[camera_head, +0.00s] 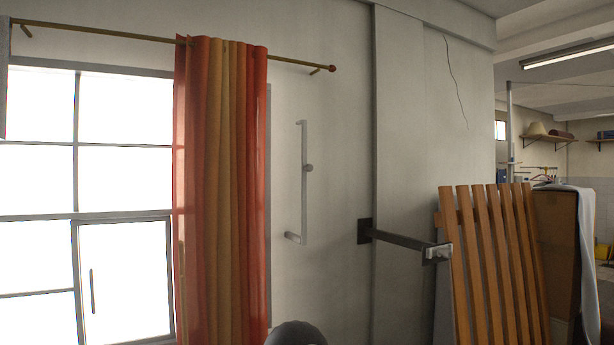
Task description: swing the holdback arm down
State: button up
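A slim light grey bar (304,205), which looks like the holdback arm, stands upright against the wall just right of the curtain. It has a round knob (309,168) partway up, a short tip at the top and a thicker prong at its lower end pointing left. The red, orange and yellow curtain (222,190) hangs straight from its rod and is apart from the bar. My gripper is not in view. A dark rounded shape at the bottom edge may be part of my arm.
A dark bracket (400,239) juts out from the wall at right, ending in a pale metal piece. A wooden slatted panel (490,265) leans beside it, near a brown box (557,250) with white cloth. A bright window (85,200) is at left. The wall around the bar is bare.

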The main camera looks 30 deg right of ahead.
aim_at(305, 168)
jog(key=z, duration=0.1)
jog(key=k, duration=0.3)
jog(key=u, duration=0.5)
jog(key=i, duration=0.7)
jog(key=z, duration=0.6)
jog(key=i, duration=0.55)
jog(key=z, duration=0.4)
